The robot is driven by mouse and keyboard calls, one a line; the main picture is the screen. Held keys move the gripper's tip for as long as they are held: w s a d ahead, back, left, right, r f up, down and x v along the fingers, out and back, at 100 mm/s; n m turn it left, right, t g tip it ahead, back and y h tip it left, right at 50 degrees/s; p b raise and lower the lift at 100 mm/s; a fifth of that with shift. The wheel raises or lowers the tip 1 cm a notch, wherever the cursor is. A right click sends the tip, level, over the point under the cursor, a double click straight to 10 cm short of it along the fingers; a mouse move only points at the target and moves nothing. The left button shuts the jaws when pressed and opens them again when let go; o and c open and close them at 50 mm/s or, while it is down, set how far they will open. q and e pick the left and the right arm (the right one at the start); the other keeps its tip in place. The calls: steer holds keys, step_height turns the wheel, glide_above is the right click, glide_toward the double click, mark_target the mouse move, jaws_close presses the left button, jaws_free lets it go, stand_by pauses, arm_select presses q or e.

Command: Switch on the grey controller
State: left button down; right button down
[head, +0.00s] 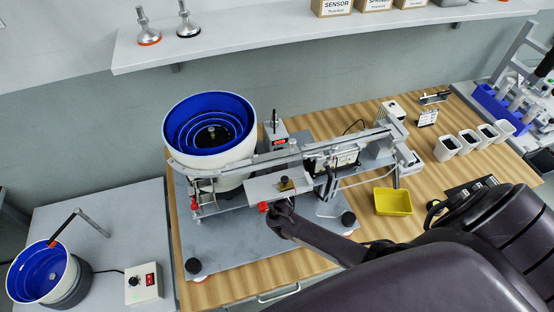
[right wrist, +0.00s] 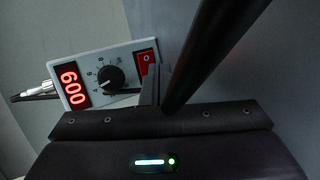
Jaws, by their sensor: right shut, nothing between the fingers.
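The grey controller (head: 279,142) stands behind the feeder rail in the head view, its lower part hidden. The right wrist view shows its face (right wrist: 115,77) close up, with a lit red display (right wrist: 74,88), a black knob (right wrist: 110,78) and a red rocker switch (right wrist: 145,61). My right gripper (head: 279,208) reaches in from the right, in front of the rail and partly hidden by a small plate. In the right wrist view its shut, empty fingertips (right wrist: 153,82) show just beside the switch; contact cannot be told. My left gripper is not in view.
A blue-lined bowl feeder (head: 210,125) stands left of the controller. The metal rail (head: 335,140) crosses between controller and arm. A dark bar (right wrist: 212,55) crosses the wrist view. A yellow bin (head: 393,202) sits at right. Another control box (head: 143,283) stands at lower left.

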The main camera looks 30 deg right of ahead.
steer(key=shift+s, duration=0.35)
steer(key=shift+s+a+r+p, duration=0.1)
steer(key=shift+s+p, duration=0.45)
steer(key=shift+p, duration=0.1)
steer(key=s+p, duration=0.1)
steer(key=s, duration=0.1)
steer(key=shift+s+a+p, duration=0.15)
steer(key=shift+s+p, duration=0.45)
steer(key=shift+s, duration=0.25)
steer(key=shift+a, duration=0.1)
steer(key=shift+s, duration=0.1)
